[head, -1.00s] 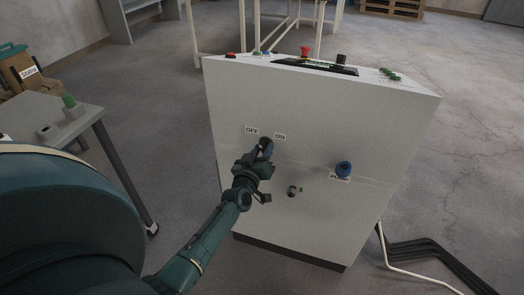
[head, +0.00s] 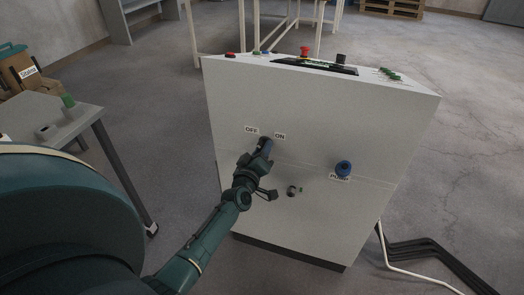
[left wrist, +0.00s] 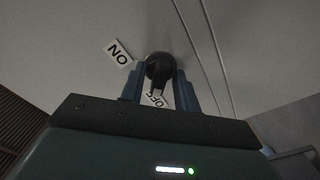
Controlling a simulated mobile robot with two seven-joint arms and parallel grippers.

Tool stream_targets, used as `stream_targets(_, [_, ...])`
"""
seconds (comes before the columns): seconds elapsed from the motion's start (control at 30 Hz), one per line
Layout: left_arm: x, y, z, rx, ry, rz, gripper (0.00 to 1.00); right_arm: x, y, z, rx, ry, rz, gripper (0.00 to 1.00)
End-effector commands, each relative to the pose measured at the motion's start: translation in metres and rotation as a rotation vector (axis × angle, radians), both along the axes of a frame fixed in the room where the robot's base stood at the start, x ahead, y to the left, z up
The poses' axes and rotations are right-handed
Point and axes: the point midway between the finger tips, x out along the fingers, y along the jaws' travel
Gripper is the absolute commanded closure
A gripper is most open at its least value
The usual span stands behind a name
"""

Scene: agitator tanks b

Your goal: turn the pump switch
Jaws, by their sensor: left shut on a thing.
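A black rotary switch (left wrist: 160,66) with OFF and ON labels is on the front of the white cabinet (head: 310,120). In the left wrist view its narrow grip points towards the OFF label (left wrist: 157,101), while the ON label (left wrist: 118,54) is at its upper left. My left gripper (head: 265,147) is at the switch in the head view, hiding most of it. Its two blue fingers are shut on the switch, one on each side. A blue round knob (head: 344,168) with a small label under it is further right on the same panel. My right gripper is not in view.
A small metal knob (head: 292,190) sticks out below the switch. A red mushroom button (head: 305,51), a black knob (head: 341,59) and several green buttons are on the cabinet top. A grey table (head: 60,115) stands left. Dark cables (head: 425,255) lie on the floor at right.

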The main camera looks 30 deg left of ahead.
Motion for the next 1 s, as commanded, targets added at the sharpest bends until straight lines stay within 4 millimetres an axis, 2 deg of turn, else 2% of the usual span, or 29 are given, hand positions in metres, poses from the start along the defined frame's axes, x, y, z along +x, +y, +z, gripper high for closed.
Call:
stream_targets(0.13, [0.0, 0.0, -0.001, -0.002, 0.001, 0.0, 0.91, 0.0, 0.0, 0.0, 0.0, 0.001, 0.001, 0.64])
stream_targets(0.17, [0.0, 0.0, -0.001, -0.002, 0.001, 0.0, 0.68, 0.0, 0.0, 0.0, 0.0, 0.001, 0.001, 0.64])
stream_targets(0.2, [0.0, 0.0, -0.001, -0.002, 0.001, 0.0, 0.64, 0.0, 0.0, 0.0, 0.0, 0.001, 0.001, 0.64])
stream_targets(0.47, [-0.001, 0.0, 0.0, 0.0, 0.001, 0.0, 0.64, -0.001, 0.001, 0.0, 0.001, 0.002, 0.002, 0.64])
stream_targets(0.57, [-0.008, -0.002, -0.001, 0.0, 0.002, 0.001, 0.64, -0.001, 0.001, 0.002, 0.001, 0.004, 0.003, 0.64])
stream_targets(0.67, [-0.023, -0.005, 0.0, 0.0, 0.003, 0.0, 0.64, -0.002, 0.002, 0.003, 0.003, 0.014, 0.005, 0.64])
stream_targets(1.0, [-0.096, -0.023, -0.001, -0.001, 0.004, 0.0, 0.64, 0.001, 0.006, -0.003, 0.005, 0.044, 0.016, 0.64])
